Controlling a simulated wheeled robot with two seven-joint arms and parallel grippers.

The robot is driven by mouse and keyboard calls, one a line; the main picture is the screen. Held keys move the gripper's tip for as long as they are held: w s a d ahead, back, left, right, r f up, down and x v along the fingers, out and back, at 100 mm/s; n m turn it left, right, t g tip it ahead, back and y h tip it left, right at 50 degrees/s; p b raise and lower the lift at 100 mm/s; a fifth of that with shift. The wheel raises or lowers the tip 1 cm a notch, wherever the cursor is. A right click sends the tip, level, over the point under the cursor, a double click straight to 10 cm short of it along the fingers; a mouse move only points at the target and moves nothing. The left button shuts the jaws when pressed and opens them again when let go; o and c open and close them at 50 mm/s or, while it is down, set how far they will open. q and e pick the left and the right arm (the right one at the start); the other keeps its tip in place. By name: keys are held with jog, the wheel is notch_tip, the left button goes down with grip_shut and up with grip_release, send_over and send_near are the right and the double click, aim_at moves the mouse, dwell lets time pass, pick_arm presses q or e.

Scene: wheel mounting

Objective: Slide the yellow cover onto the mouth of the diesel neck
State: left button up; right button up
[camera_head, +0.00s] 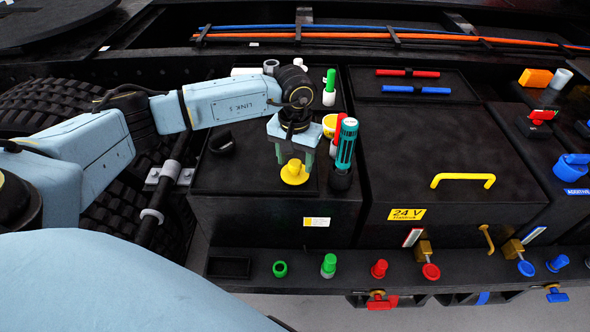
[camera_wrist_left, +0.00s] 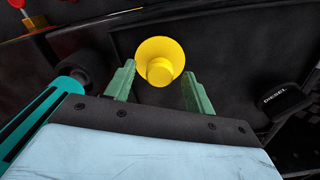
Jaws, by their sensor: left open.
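The yellow cover (camera_head: 294,172), a wide round flange with a knob, is at the front of the black box top, just below my left gripper (camera_head: 294,153). In the left wrist view the cover (camera_wrist_left: 160,48) shows between and beyond the two green fingertips (camera_wrist_left: 158,80), with a gap on each side. The left gripper is open and I see no finger touching the cover. A black piece marked DIESEL (camera_wrist_left: 282,97) is at the right of the wrist view. I cannot make out the neck's mouth; what lies under the cover is hidden. My right gripper is not in view.
A teal-handled tool (camera_head: 346,143) stands upright close to the right of the gripper, with a yellow cup (camera_head: 349,124) behind it. A green-and-white bottle-like part (camera_head: 329,88) stands farther back. A large black 24 V box (camera_head: 455,130) is to the right.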

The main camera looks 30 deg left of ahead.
aim_at(295, 163)
pick_arm(q)
jog(key=c, duration=1)
notch_tip(295, 163, up, 10)
jog(key=shift+r+b, duration=0.1)
jog(key=shift+b, duration=0.65)
jog(key=shift+c, duration=0.2)
jog(key=shift+o, duration=1.1)
grip_shut()
